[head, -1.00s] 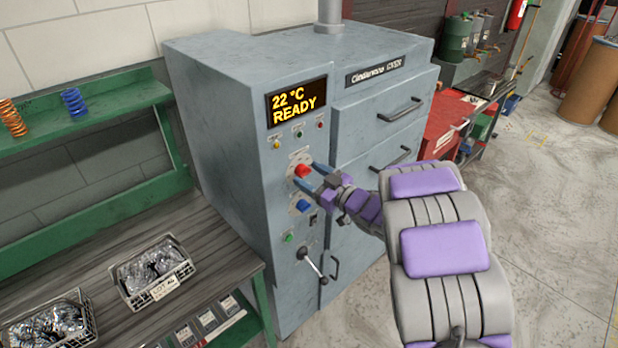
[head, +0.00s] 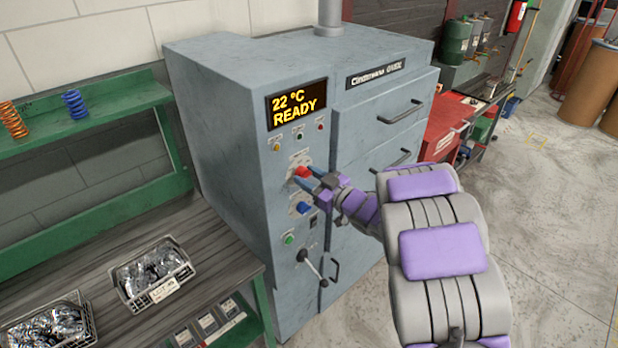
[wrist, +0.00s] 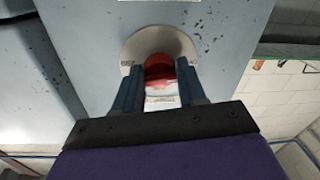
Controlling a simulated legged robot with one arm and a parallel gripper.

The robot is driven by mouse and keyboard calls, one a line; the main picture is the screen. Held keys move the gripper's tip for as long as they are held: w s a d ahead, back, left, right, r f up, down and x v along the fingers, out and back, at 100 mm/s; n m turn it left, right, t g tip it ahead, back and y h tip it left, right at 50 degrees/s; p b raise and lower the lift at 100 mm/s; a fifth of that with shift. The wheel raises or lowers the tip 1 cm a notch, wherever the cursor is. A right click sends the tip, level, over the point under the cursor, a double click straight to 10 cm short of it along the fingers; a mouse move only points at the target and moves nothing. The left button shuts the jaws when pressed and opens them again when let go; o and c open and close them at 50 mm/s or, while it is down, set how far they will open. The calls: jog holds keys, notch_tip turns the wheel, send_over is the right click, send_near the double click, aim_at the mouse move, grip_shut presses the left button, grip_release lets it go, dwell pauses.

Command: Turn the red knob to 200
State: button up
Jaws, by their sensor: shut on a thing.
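The red knob (head: 302,171) is on the front panel of the grey-blue oven, below the display. My gripper (head: 307,175) reaches it from the right, its two blue fingers shut on the knob. In the wrist view the red knob (wrist: 159,68) sits between the fingertips of my gripper (wrist: 158,75), in front of a round pale dial plate (wrist: 136,48). Part of the dial's markings is hidden by the fingers, and the knob's setting cannot be read. The display (head: 296,104) reads 22 °C and READY.
A blue knob (head: 304,207) sits just below the red one, with a green button (head: 289,239) and a lever (head: 311,264) lower down. A workbench (head: 205,245) with wire baskets stands at the left. Open floor lies at the right.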

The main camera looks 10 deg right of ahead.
jog(key=shift+r+p, duration=0.2)
jog(key=shift+p, duration=0.55)
jog(key=m+p, duration=0.2)
jog(key=p, duration=0.1)
jog(key=shift+r+p, duration=0.15)
jog(key=shift+p, duration=0.25)
jog(key=m+p, duration=0.1)
jog(key=p, duration=0.2)
jog(key=shift+m, duration=0.3)
jog(key=m+p, duration=0.3)
jog(key=p, duration=0.3)
jog(key=shift+m, duration=0.4)
jog(key=m+p, duration=0.2)
jog(key=p, duration=0.1)
jog(key=shift+f+t, duration=0.25)
jog(key=shift+t, duration=0.15)
jog(key=shift+f+m, duration=0.1)
jog(key=shift+m, duration=0.3)
jog(key=o, duration=1)
jog(key=shift+w+d, duration=0.1)
